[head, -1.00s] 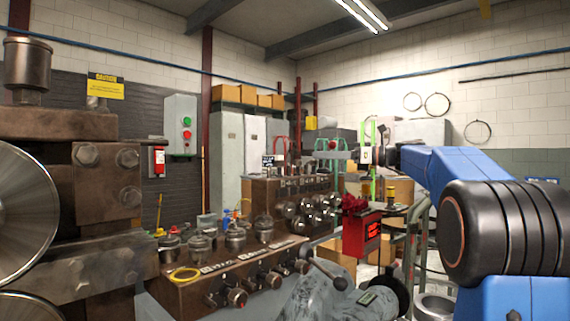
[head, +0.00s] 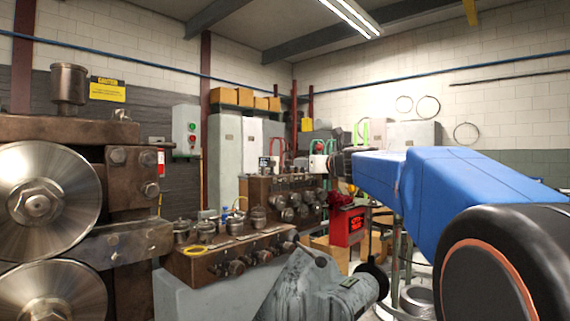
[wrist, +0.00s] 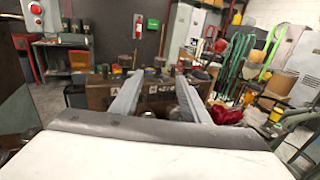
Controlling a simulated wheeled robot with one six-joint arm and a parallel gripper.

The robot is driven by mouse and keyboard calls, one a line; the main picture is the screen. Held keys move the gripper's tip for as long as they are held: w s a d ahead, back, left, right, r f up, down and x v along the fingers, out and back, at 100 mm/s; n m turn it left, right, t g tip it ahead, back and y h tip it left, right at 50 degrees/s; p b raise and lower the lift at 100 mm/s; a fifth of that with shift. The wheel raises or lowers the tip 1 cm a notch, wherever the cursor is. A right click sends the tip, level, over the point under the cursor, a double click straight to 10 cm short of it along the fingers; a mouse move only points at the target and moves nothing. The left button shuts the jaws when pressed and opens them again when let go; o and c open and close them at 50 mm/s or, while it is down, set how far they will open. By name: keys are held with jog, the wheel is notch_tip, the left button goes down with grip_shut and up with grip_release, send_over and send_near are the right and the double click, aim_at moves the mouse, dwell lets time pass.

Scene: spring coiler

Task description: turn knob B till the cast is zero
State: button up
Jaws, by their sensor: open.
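A brown block (head: 208,272) with a row of dark knobs (head: 238,266) on its front stands low in the middle of the head view. Small pale label plates run along its top edge; I cannot read there which knob is B. In the wrist view a brown block face (wrist: 100,98) with pale lettered plates shows beyond my gripper (wrist: 158,76). My gripper is open and empty, its two grey fingers apart and pointing at that block. The knobs between the fingers are small and partly hidden.
Large steel rollers (head: 40,205) fill the left side. A second brown block (head: 262,190) with several knobs stands behind.

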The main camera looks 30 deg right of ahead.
aim_at(290, 162)
jog(key=w, duration=1)
jog(key=w+d, duration=0.1)
jog(key=w, duration=0.4)
jog(key=shift+w, duration=0.1)
jog(key=c, duration=1.1)
